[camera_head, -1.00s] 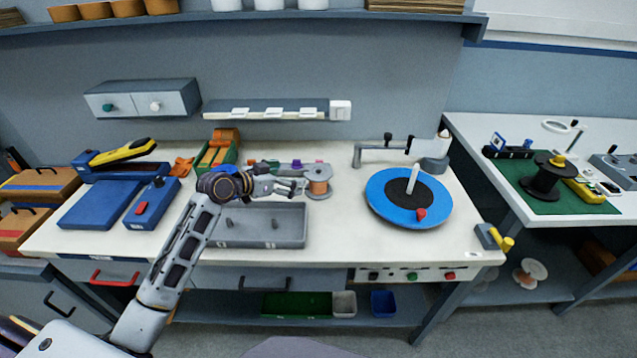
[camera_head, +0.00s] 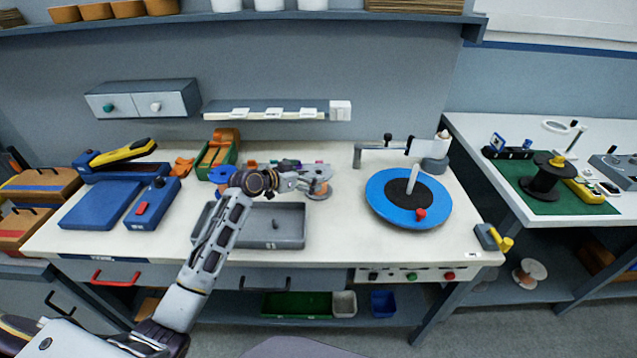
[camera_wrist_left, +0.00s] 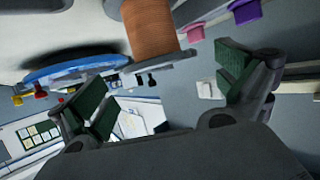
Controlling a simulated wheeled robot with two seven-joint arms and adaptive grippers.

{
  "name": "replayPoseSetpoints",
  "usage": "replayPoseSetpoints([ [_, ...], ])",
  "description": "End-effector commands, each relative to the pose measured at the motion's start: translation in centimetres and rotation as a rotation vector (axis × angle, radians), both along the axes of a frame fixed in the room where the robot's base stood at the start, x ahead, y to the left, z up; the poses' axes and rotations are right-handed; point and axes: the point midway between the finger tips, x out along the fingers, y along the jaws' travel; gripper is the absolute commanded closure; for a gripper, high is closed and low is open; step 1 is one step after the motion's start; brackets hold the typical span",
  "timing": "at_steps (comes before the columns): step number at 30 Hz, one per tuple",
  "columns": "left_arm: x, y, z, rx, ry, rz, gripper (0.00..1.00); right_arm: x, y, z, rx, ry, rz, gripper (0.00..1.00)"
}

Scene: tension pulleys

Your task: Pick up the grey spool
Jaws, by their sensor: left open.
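The grey spool (camera_head: 319,193), with grey flanges and copper-coloured winding, stands on the bench behind the right end of the grey tray. My left gripper (camera_head: 310,182) is at the spool in the head view and partly covers it. In the left wrist view the spool (camera_wrist_left: 152,28) shows large at the top, its copper winding and one flange visible, the rest cut off. The open fingers of the left gripper (camera_wrist_left: 165,85) are on either side of its line, and I see no clear contact. My right gripper is not in view.
The grey tray (camera_head: 290,243) lies in front of the spool. A blue turntable disc (camera_head: 385,205) with a white post is to the right. Small purple and pink pieces (camera_wrist_left: 245,12) are near the spool. The bench between spool and disc is clear.

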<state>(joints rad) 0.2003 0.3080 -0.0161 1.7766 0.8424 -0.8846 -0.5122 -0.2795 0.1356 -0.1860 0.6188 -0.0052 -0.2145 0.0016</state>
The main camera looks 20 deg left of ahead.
Motion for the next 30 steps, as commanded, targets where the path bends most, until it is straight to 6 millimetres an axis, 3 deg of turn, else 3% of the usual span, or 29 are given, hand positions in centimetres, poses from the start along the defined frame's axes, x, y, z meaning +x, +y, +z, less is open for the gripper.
replayPoseSetpoints([
  [17, 0.6, -0.3, -0.3, -0.001, 0.0, 0.0, 0.0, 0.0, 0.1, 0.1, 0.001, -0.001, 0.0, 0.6],
  [30, 3.5, -1.9, -1.4, -0.002, 0.001, 0.001, 0.0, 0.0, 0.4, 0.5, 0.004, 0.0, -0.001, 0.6],
])
